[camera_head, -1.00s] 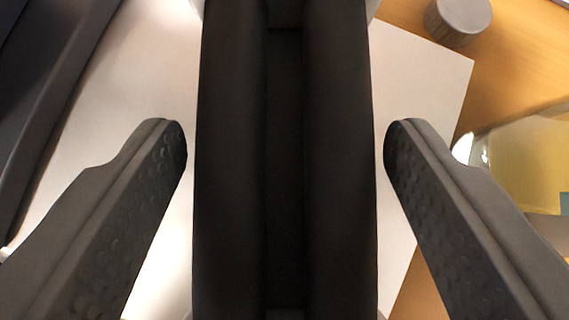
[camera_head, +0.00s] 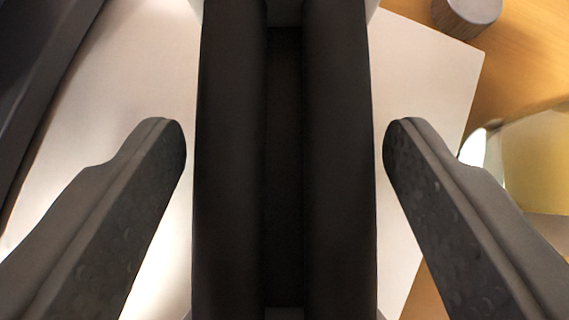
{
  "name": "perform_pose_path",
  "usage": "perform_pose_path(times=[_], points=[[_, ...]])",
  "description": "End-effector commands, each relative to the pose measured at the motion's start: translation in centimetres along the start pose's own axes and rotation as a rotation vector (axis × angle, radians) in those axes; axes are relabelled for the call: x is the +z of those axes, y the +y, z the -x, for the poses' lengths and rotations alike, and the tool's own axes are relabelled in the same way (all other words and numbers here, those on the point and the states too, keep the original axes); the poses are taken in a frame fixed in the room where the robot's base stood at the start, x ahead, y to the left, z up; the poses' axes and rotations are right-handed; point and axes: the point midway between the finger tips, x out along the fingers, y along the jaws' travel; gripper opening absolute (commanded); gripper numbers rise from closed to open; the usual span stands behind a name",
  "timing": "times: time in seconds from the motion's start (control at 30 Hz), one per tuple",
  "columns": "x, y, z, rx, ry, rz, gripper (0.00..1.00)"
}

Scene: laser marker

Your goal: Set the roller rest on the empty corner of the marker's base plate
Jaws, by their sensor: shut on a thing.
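The roller rest (camera_head: 284,170) is a long piece with two dark parallel rollers and grey end parts. It fills the middle of the view, running from top to bottom between my fingers. My gripper (camera_head: 285,140) is shut on it, with one finger on each long side. A pale white base plate (camera_head: 425,80) lies beneath, showing to the left and right of the rest. The rest hides the middle of the plate. I cannot tell whether the rest touches the plate.
A dark long body (camera_head: 40,70) stands along the left edge over the plate. A grey ribbed round knob (camera_head: 467,14) is at the top right on the wooden table (camera_head: 530,60). A clear, yellowish object (camera_head: 535,165) lies at the right edge.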

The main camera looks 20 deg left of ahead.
Motion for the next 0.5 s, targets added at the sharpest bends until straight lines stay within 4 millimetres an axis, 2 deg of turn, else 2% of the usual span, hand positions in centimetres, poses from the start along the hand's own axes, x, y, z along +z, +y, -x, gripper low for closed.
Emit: perform_pose_path(times=[0.27,0.3,0.4,0.5], points=[[0.25,0.01,-0.27,0.0,0.001,0.001,0.16],[0.24,0.01,-0.26,0.0,0.001,0.001,0.69],[0.25,0.0,-0.27,0.0,0.001,0.001,0.89],[0.27,0.0,-0.28,0.0,0.0,0.001,0.89]])
